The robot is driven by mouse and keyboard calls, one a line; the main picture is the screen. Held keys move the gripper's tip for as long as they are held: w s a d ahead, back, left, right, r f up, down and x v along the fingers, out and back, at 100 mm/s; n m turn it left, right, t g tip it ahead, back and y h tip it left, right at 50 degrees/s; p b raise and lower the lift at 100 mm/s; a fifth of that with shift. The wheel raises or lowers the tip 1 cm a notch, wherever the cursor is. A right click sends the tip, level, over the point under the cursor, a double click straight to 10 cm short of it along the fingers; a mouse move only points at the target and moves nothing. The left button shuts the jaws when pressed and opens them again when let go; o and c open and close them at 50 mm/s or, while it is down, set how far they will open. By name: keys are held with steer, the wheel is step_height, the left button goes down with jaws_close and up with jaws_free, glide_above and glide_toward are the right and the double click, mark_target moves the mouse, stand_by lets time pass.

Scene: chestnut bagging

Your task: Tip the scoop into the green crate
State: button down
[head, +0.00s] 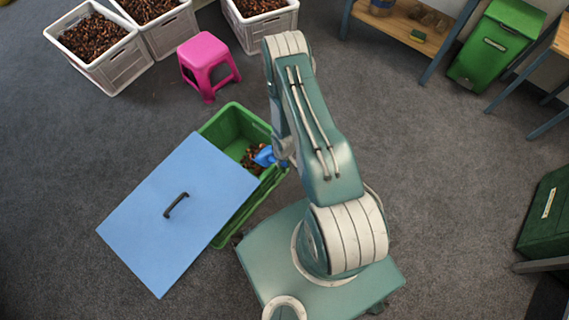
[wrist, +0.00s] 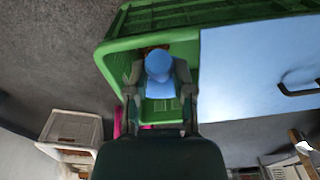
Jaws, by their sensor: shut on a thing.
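The green crate (head: 222,119) stands on the floor left of my arm. A blue lid with a dark handle (head: 150,225) covers part of it, leaving the far end open. Chestnuts (head: 250,160) show inside that opening. My gripper (wrist: 160,78) is shut on the blue scoop (head: 265,156), over the open part of the crate near its right side. In the wrist view the scoop (wrist: 158,62) sits between the two fingers, with the green crate (wrist: 112,58) around it. My arm partly hides the scoop in the head view. I cannot tell its tilt or whether it holds chestnuts.
A pink stool (head: 206,58) stands beyond the crate. White crates of chestnuts (head: 125,66) line the back left. A wooden shelf (head: 400,28) and a green bin (head: 495,45) are at the back right. Open grey floor lies between them.

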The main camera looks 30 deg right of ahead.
steer(key=shift+w+a+r+g, duration=0.1)
steer(key=shift+w+r+g, duration=0.2)
steer(key=shift+w+r, duration=0.25)
steer(key=shift+w+r+g+h, duration=0.4)
steer(key=shift+w+r, duration=0.15)
steer(key=shift+w, duration=0.1)
steer(key=shift+w+a+r+g, duration=0.2)
steer(key=shift+w+r+g, duration=0.1)
steer(key=shift+w+r, duration=0.05)
steer(key=shift+w+a+r+g, duration=0.15)
steer(key=shift+w+r+g, duration=0.15)
steer(key=shift+w, duration=0.2)
steer(key=shift+w+a+r+g, duration=0.15)
steer(key=shift+w+r+g, duration=0.05)
steer(key=shift+w+r, duration=0.25)
steer(key=shift+w+a+r+g+h, duration=0.2)
steer(key=shift+w+r+g, duration=0.15)
steer(key=shift+w, duration=0.3)
steer(key=shift+w+a+r+g+h, duration=0.15)
steer(key=shift+w+r+g, duration=0.15)
steer(key=shift+w+g, duration=0.25)
steer(key=shift+w+a+r+g+h, duration=0.2)
steer(key=shift+w+r+g, duration=0.1)
steer(key=shift+w, duration=0.45)
steer(key=shift+s, duration=0.1)
